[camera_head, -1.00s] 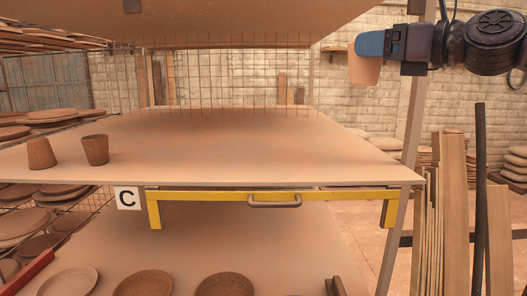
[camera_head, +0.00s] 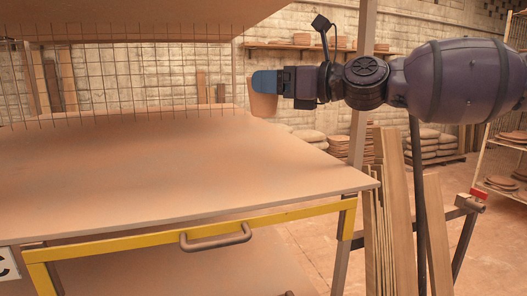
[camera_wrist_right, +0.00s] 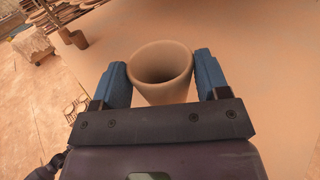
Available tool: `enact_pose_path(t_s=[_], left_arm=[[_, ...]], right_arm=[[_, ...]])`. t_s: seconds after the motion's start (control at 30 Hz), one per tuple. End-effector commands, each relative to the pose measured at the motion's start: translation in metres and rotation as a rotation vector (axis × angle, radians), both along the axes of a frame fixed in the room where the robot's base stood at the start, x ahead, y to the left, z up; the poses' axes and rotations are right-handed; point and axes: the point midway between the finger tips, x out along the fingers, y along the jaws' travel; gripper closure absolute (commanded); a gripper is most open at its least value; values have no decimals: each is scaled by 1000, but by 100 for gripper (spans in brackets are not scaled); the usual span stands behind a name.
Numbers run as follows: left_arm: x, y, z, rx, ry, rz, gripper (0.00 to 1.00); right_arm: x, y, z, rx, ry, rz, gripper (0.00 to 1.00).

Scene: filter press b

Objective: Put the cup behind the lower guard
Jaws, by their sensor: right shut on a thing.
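My right gripper (camera_head: 265,82) is shut on a tan clay cup (camera_head: 264,105), held near the right end of the board in the head view. In the right wrist view the cup (camera_wrist_right: 160,72) sits between the blue fingers of my right gripper (camera_wrist_right: 160,85), its mouth facing the camera and empty. The lower guard (camera_head: 110,249), a yellow frame with a grey handle (camera_head: 215,238), runs along the front just under the board's edge. The space behind it is mostly hidden by the board. My left gripper is not in view.
The wide clay-coloured board (camera_head: 170,180) is bare in the head view. A wire mesh (camera_head: 140,75) stands behind it. Upright planks (camera_head: 397,210) and a dark post stand at the right.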

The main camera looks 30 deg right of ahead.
Motion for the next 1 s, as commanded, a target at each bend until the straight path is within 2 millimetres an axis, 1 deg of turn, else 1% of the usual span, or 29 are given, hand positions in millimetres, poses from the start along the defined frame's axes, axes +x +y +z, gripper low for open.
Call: enact_pose_path(t_s=[0.07, 0.37, 0.53, 0.63, 0.8, 1.0], left_arm=[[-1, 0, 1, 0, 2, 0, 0], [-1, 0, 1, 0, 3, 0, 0], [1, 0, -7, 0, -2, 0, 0], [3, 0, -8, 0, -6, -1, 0], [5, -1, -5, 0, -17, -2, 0], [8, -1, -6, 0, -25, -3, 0]], right_arm=[[0, 1, -15, 5, -1, 4, 57], [0, 1, -42, 0, -4, 3, 57], [0, 1, -72, 1, 0, 1, 57], [0, 1, -82, -1, 0, 1, 57], [0, 1, -91, 0, -1, 1, 57], [0, 1, -119, 0, 1, 1, 57]])
